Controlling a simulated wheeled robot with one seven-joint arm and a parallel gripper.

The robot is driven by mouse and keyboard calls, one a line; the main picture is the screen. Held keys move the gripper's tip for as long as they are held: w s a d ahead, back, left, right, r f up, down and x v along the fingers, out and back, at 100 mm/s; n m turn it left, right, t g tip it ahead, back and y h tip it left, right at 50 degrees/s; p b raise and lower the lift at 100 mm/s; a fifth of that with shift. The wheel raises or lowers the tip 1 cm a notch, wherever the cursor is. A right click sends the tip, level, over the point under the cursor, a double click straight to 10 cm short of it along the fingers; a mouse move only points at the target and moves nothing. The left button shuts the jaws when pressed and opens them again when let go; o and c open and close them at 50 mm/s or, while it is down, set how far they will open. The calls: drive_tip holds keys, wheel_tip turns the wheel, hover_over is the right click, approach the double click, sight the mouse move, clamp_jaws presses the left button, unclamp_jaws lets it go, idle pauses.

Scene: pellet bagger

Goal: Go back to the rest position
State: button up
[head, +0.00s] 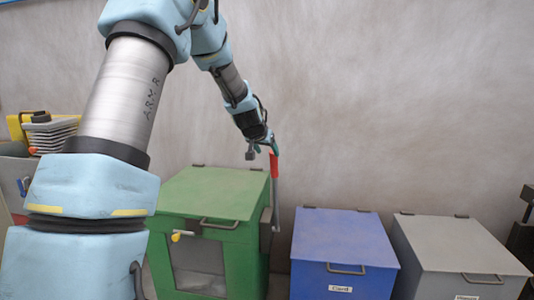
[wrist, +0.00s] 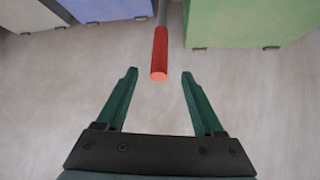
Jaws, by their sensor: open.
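My gripper (wrist: 160,75) is open in the wrist view, its two green fingers spread apart with nothing between them. A lever with a red grip (wrist: 160,55) lies just beyond the fingertips, its grey rod running away from me. In the head view the red grip (head: 274,164) tops a grey upright rod on the right side of the green box. My gripper (head: 272,146) is close to the top of this grip. Whether they touch is hard to tell there, but the wrist view shows them apart.
The green box (head: 215,192) has a lid handle, a yellow knob and a front window. A blue bin (head: 345,238) and a grey bin (head: 455,246) stand to its right, lids shut. A stack of trays (head: 52,134) is at the far left. The wall behind is bare.

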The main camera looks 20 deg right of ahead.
drive_tip(key=s+a+f+n+g+y, duration=0.2)
drive_tip(key=s+a+f+n+g, duration=0.1)
drive_tip(key=s+a, duration=1.1)
drive_tip(key=s+a+f+n+g+y, duration=0.2)
drive_tip(key=s+a+f+n+g, duration=0.1)
drive_tip(key=s+a, duration=1.2)
drive_tip(key=shift+s+a+f+g+y, duration=0.2)
drive_tip(key=shift+s+f+g+y, duration=0.15)
drive_tip(key=shift+s+f, duration=0.55)
drive_tip(key=shift+s+r, duration=0.15)
